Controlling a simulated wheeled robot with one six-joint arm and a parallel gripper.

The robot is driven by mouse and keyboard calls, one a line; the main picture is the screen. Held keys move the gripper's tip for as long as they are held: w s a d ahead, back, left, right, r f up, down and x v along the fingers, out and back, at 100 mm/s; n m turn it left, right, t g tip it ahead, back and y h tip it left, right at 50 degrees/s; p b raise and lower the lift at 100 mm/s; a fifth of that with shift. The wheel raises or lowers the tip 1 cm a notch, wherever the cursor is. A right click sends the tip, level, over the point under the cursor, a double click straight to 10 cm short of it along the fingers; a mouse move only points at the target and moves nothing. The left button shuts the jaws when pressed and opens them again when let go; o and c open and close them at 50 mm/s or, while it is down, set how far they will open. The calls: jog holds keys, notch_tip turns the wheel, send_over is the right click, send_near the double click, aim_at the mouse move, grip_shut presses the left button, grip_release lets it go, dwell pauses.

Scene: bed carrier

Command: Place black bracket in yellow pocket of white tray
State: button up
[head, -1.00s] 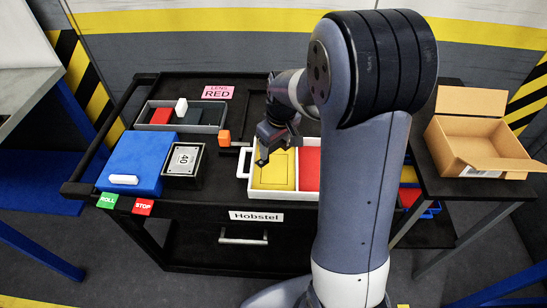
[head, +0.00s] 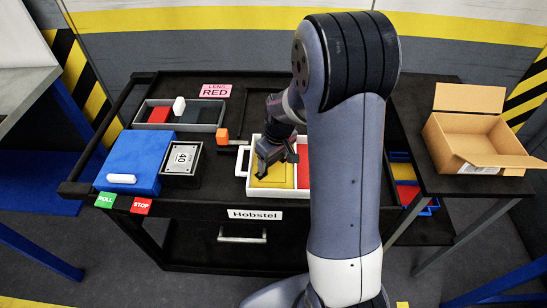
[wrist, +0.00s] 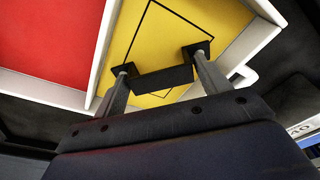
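The white tray (head: 242,168) lies on the black cart top, partly behind my arm. Its yellow pocket (head: 272,184) is on the left and its red pocket (head: 303,170) on the right. My gripper (head: 276,168) is over the yellow pocket, pointing down. In the wrist view the black bracket (wrist: 163,79) spans between my two fingers, and my gripper is shut on it. The yellow pocket (wrist: 170,30) with its thin black outline lies beyond it. I cannot tell the exact gap between bracket and pocket floor.
An open cardboard box (head: 475,130) stands at right.

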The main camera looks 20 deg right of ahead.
jog(key=shift+o, duration=1.4)
notch_tip(320, 180, up, 12)
jog(key=s, duration=0.1)
jog(key=shift+s+d, duration=0.3)
jog(key=shift+d, duration=0.15)
jog(key=shift+r, duration=0.1)
